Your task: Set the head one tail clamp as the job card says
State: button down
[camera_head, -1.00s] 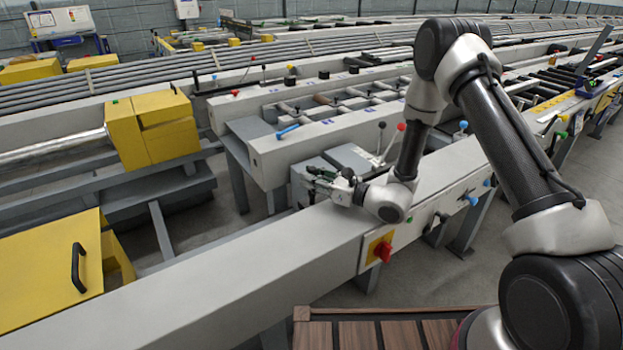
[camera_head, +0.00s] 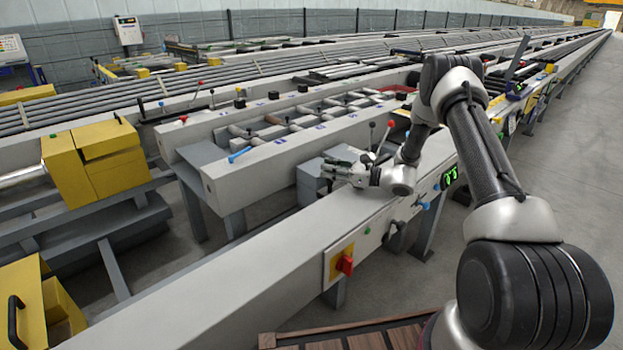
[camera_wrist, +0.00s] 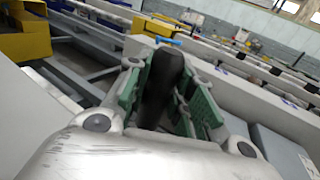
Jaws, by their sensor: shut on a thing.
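My gripper (camera_head: 335,169) is over the long grey beam (camera_head: 250,268), beside a grey box (camera_head: 311,184). In the wrist view its green-padded fingers (camera_wrist: 163,82) are shut on a dark, rounded upright piece (camera_wrist: 160,95); I cannot tell which part of the machine it belongs to. A black-knobbed lever (camera_head: 371,126) and a red-knobbed lever (camera_head: 387,127) stand just behind my gripper. I cannot tell which part is the head one tail clamp. No readable job card shows.
A red rotary switch (camera_head: 345,264) on a yellow plate, a black handle (camera_head: 396,237) and a lit green display (camera_head: 451,176) are on the beam's front. A blue handle (camera_head: 239,155) sticks out behind. Yellow blocks (camera_head: 92,160) stand at left. Open floor (camera_head: 560,175) lies at right.

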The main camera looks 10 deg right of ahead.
jog(key=shift+w+d, duration=0.65)
jog(key=shift+d, duration=0.3)
jog(key=shift+w+d, duration=0.6)
jog(key=shift+d, duration=0.35)
jog(key=c, duration=1.2)
grip_release()
jog(key=v, duration=1.2)
